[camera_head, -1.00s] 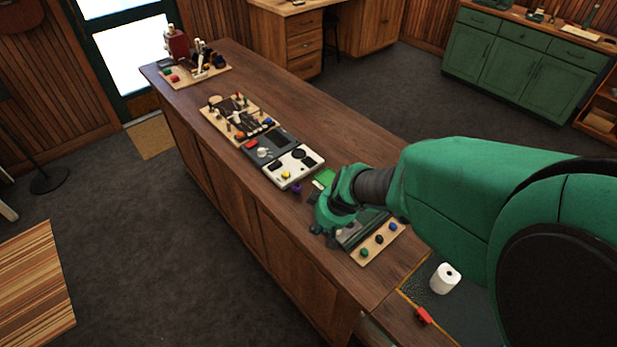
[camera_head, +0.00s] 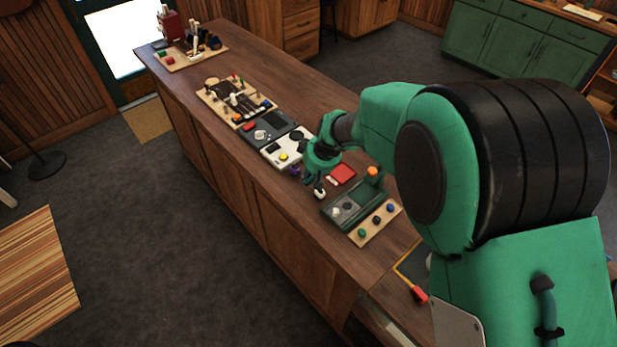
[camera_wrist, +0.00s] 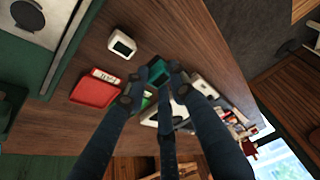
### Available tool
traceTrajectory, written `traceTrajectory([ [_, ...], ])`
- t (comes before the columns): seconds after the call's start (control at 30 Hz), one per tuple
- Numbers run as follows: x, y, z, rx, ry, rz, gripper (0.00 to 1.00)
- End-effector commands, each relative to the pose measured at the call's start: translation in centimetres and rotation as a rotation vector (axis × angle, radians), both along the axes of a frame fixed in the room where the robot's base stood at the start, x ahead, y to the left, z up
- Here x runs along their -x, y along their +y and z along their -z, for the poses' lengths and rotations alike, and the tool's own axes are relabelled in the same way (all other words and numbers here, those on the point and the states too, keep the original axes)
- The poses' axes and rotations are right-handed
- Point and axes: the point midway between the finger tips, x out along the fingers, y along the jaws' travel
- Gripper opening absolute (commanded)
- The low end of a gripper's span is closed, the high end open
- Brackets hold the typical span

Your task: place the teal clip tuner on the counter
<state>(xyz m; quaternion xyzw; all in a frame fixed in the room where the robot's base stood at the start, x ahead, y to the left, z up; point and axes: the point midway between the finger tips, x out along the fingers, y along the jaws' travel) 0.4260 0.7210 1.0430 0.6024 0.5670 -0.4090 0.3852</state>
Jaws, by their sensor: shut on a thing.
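The teal clip tuner (camera_wrist: 157,70) shows in the wrist view as a small teal block between my fingertips. My gripper (camera_wrist: 160,84) is shut on it, and the dark fingers hide part of it. In the head view my gripper (camera_head: 316,168) is over the near half of the wooden counter (camera_head: 290,224). There I cannot tell the tuner apart from the green gripper. The counter's brown top (camera_wrist: 160,35) also shows in the wrist view. I cannot tell whether the tuner touches it.
A small white device (camera_head: 319,190) and a red flat item (camera_head: 342,174) lie close to my gripper. A dark green tray (camera_head: 334,217) and a board with knobs (camera_head: 366,235) stand nearer. A white panel (camera_head: 272,153) lies just beyond. Bare wood runs along the left edge.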

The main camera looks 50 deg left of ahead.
Motion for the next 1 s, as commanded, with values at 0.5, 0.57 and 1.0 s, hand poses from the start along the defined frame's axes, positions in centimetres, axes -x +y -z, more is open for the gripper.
traceTrajectory([
  [0.5, -0.5, 0.9, 0.1, 0.000, 0.000, 0.000, 0.07],
  [0.57, -0.6, 1.0, 0.1, 0.000, -0.001, 0.000, 0.07],
  [1.0, -0.9, 1.6, 3.6, 0.000, 0.000, 0.000, 0.07],
])
